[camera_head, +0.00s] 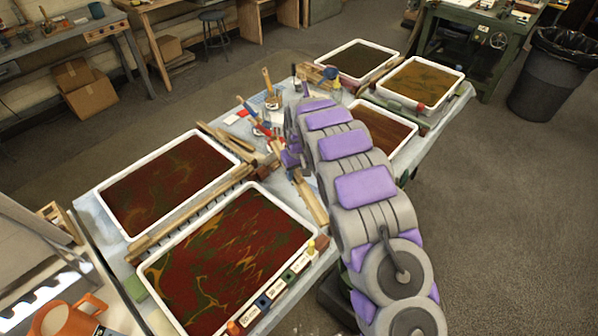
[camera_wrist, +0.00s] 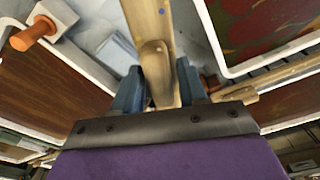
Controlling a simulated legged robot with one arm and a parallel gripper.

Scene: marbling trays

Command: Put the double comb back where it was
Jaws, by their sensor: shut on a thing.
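My gripper (camera_wrist: 160,92) is shut on a pale wooden bar with a rounded grip piece, which I take to be the double comb (camera_wrist: 150,25). The blue fingers stand on either side of the wood. The bar runs away from the gripper to the top edge of the wrist view, with a small blue dot on it. Its teeth cannot be made out. In the head view my arm hides the fingertips; a long wooden bar (camera_head: 310,198) shows left of the arm, but I cannot tell whether it is the held one.
Two dark red marbling trays, a far one (camera_head: 101,196) and a near one (camera_head: 150,272), stand at the left. More trays stand at the back right (camera_head: 399,56). A toothed wooden bar (camera_head: 190,215) lies between the left trays. Brushes and jars (camera_head: 272,100) crowd the table's middle.

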